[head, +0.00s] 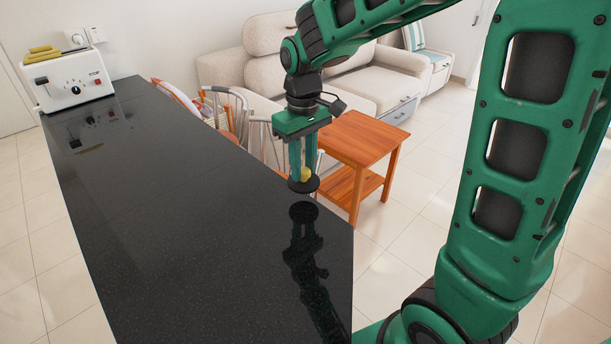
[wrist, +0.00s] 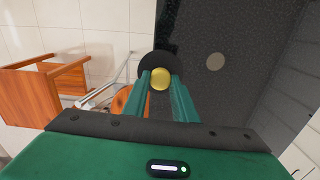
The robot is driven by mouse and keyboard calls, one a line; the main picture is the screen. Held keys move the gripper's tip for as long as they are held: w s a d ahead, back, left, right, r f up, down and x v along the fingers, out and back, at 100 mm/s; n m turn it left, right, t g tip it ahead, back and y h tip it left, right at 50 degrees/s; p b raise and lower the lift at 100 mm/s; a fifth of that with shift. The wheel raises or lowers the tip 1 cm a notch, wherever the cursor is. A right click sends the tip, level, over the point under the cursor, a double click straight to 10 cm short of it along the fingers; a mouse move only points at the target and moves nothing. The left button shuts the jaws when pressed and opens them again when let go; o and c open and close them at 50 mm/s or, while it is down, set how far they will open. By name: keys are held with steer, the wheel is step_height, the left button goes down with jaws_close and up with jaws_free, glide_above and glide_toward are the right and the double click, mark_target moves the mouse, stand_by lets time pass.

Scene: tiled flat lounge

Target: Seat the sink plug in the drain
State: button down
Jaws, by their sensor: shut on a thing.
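The sink plug is a black disc (head: 303,186) with a yellow knob (head: 307,174). My gripper (head: 302,171) points down and is shut on the knob, holding the plug roughly level above the far right edge of the dark counter (head: 180,200). In the wrist view the plug's disc (wrist: 152,66) and round yellow knob (wrist: 160,79) sit between the green fingertips. The disc's reflection shows on the counter below it, apart from the plug. I see no sink or drain clearly. A pale round spot (wrist: 215,62) on the counter in the wrist view may be a drain or a reflection; I cannot tell.
A white toaster (head: 72,82) with yellow slices stands at the counter's far left end. Chairs (head: 228,110) stand behind the counter. A wooden side table (head: 362,145) and a cream sofa (head: 275,60) are beyond. Most of the counter top is clear.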

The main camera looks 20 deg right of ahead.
steer(key=w+a+r, duration=0.4)
steer(key=a+r, duration=0.2)
steer(key=a, duration=0.4)
steer(key=shift+a+r, duration=0.15)
steer(key=shift+a, duration=0.15)
